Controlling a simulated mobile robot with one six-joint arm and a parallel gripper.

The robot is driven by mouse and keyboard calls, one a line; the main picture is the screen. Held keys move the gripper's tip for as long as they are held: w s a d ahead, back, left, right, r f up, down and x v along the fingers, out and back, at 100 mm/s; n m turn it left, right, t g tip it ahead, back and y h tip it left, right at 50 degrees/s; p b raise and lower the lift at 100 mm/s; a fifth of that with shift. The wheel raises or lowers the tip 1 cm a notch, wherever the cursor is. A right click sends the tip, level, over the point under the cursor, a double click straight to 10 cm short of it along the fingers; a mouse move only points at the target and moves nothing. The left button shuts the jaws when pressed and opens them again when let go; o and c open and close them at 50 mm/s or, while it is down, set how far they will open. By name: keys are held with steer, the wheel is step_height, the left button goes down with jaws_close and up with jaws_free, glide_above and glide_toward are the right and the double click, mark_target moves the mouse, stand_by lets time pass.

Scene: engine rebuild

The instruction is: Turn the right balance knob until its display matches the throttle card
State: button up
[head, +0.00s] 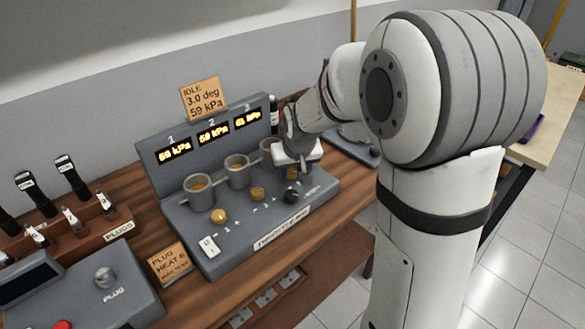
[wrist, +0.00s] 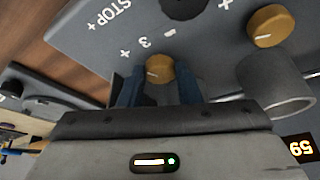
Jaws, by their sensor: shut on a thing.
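The grey balance unit (head: 240,222) stands on the wooden bench with displays 1, 2 and 3. The throttle card (head: 204,98) on top reads IDLE, 3.0 deg, 59 kPa. Display 2 (head: 213,132) reads 59 kPa. Display 3 (head: 247,119) is too blurred to read surely. My gripper (wrist: 157,88) is shut on the right balance knob (wrist: 160,68), a brass knob near the printed 3. The blue fingers sit on both sides of it. In the head view my gripper (head: 297,158) largely hides that knob.
Metal cups (head: 199,193) stand behind the knobs. The middle brass knob (wrist: 267,25) is close beside my gripper, and a black knob (head: 293,195) sits in front. A plug rack (head: 90,225) and a plug heat card (head: 170,262) are at the left.

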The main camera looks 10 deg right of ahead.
steer(key=shift+c, duration=0.9)
steer(key=n+b, duration=0.1)
steer(key=n+y+b, duration=0.1)
steer(key=b, duration=0.1)
steer(key=shift+w+d+f+n, duration=0.1)
steer(key=shift+d+f+n, duration=0.1)
steer(key=shift+n, duration=0.2)
steer(key=n+y+b, duration=0.1)
steer(key=n+b, duration=0.1)
steer(key=b, duration=0.1)
steer(key=shift+r+n+g, duration=0.15)
steer(key=shift+n+g, duration=0.15)
steer(key=shift+n, duration=0.1)
steer(key=shift+d+r, duration=0.1)
steer(key=o, duration=1)
steer(key=shift+c, duration=0.2)
